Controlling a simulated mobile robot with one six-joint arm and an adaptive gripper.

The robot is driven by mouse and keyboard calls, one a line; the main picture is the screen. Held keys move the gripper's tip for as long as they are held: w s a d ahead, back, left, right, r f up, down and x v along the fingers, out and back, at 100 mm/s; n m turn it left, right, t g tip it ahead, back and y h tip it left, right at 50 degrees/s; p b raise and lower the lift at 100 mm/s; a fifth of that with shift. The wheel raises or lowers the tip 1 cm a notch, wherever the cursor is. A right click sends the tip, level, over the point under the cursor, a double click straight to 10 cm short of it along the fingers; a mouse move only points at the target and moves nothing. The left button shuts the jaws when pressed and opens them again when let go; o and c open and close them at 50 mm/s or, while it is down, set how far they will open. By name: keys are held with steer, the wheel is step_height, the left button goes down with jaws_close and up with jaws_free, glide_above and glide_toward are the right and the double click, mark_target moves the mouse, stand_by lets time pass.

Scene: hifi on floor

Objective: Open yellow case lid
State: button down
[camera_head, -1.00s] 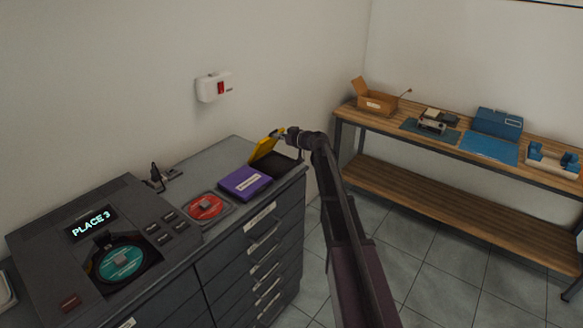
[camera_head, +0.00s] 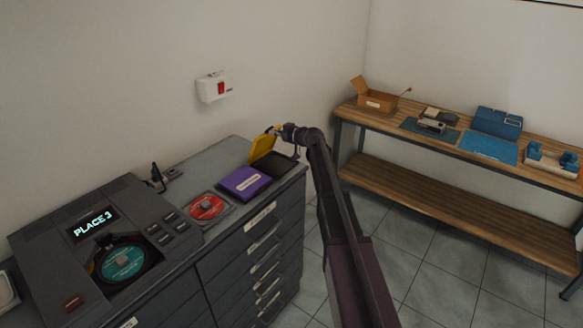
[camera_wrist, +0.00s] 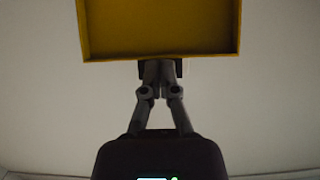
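The yellow case lid (camera_head: 262,149) stands raised and steeply tilted at the far right end of the grey cabinet top. The dark base of the case (camera_head: 279,164) lies open in front of it. My gripper (camera_head: 281,129) is at the lid's upper edge. In the wrist view the lid's inner face (camera_wrist: 160,28) fills the top. My gripper's fingers (camera_wrist: 160,68) are close together there and meet the lid's edge, shut on it. The very tips are hidden behind the edge.
A purple case (camera_head: 244,183) lies just left of the yellow case, then a red disc in a tray (camera_head: 206,207). A player marked "PLACE 3" (camera_head: 105,245) stands at the left. A wooden bench (camera_head: 460,150) with several items is at the right.

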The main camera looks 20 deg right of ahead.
steer(key=shift+w, duration=0.1)
steer(key=shift+w+a+r+p, duration=0.4)
steer(key=shift+w+a, duration=0.15)
steer(key=shift+w, duration=0.1)
steer(key=shift+w+a, duration=0.15)
steer(key=shift+w, duration=0.05)
steer(key=shift+w+a+r, duration=0.25)
steer(key=shift+w+a, duration=0.35)
steer(key=shift+w, duration=0.1)
stand_by(0.3)
steer(key=shift+w+a, duration=0.2)
steer(key=shift+w, duration=0.1)
steer(key=shift+w+a+r+p, duration=0.1)
steer(key=shift+w+a+p, duration=0.25)
steer(key=shift+w, duration=0.2)
steer(key=shift+w+a, duration=0.1)
steer(key=shift+a, duration=0.05)
